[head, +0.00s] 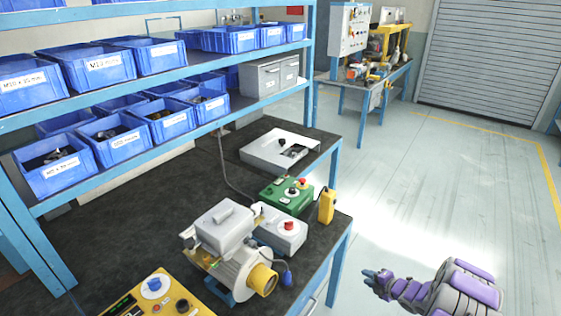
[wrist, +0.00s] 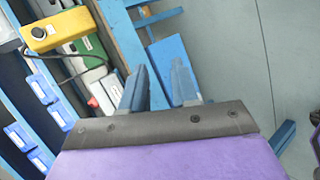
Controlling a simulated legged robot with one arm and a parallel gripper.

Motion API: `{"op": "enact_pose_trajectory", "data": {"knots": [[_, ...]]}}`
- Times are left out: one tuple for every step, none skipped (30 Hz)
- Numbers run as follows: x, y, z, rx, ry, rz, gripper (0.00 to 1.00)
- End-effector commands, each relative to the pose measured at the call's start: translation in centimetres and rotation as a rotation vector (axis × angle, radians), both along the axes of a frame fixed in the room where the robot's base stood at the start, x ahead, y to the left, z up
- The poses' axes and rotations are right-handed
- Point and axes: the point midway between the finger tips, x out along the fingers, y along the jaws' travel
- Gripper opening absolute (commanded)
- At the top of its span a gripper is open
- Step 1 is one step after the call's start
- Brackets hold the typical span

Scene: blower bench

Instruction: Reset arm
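My gripper (head: 371,277) is off the right side of the bench, over the open floor, in the head view. In the wrist view its two blue fingers (wrist: 159,88) stand apart with nothing between them. The grey blower (head: 228,245) with a yellow outlet sits on the dark bench top (head: 150,215), to the left of my gripper and apart from it.
A grey box with a red button (head: 286,234), a green control box (head: 285,193) and a yellow switch box (head: 327,205) are near the bench's right edge. A yellow panel (head: 155,297) lies in front. Shelves with blue bins (head: 105,66) stand behind. The floor (head: 440,190) at right is clear.

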Motion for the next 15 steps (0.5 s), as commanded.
{"op": "enact_pose_trajectory", "data": {"knots": [[1.1,-0.3,1.9,-0.013,0.016,-0.04,0.29],[1.5,-0.6,2.6,-0.019,0.031,-0.071,0.29],[2.1,-1.0,3.8,-0.027,0.049,-0.112,0.29],[2.5,-1.3,4.8,-0.03,0.061,-0.142,0.29],[2.8,-1.6,5.6,-0.035,0.076,-0.174,0.29],[3.1,-1.8,6.8,-0.038,0.093,-0.216,0.29],[3.3,-2.0,7.8,-0.04,0.106,-0.247,0.29],[3.4,-2.2,8.5,-0.041,0.123,-0.281,0.29],[3.6,-2.4,9.8,-0.039,0.138,-0.323,0.29],[3.6,-2.5,10.7,-0.041,0.151,-0.354,0.29],[3.6,-2.6,11.5,-0.039,0.165,-0.388,0.29],[3.6,-2.8,12.8,-0.037,0.179,-0.431,0.29],[3.5,-2.9,13.7,-0.036,0.192,-0.465,0.29],[3.4,-2.8,14.5,-0.03,0.205,-0.497,0.29],[3.0,-2.8,15.7,-0.026,0.223,-0.54,0.29]]}}
